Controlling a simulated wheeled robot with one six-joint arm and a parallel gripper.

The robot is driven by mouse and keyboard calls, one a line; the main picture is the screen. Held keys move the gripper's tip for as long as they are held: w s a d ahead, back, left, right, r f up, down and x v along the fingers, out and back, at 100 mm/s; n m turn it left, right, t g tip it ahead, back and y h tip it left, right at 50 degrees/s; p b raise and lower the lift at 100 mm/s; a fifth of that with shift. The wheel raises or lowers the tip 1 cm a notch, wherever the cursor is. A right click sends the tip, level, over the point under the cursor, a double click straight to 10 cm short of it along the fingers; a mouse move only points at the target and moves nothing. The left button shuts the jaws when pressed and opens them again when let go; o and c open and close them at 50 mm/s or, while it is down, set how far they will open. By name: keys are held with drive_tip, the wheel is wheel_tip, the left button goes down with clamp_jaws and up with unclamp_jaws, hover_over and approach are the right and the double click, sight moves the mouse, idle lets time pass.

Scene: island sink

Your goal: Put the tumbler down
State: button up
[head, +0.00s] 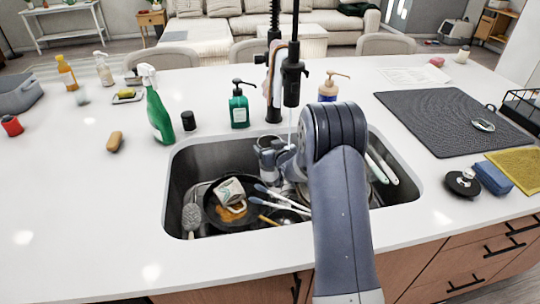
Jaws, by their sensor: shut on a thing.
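My gripper (277,172) is low over the sink (180,170), partly hidden by my own arm. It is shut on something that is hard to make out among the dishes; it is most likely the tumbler. I cannot tell whether the held thing touches the dishes below. A frying pan (213,218) lies in the left part of the sink, with a patterned mug (230,190) tipped in it and orange-brown residue beside the mug.
Utensils with blue handles (280,197) and a brush (191,216) crowd the sink. The black faucet (292,70) stands behind my gripper. A green spray bottle (158,112) and teal soap bottle (238,107) line the back. A dark mat (450,115) lies right; the left counter has free room.

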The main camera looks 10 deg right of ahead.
drive_tip(key=shift+f, duration=1.75)
drive_tip(key=o, duration=1.7)
drive_tip(key=b+v, duration=0.1)
drive_tip(key=v, duration=1.1)
drive_tip(key=shift+w, duration=0.1)
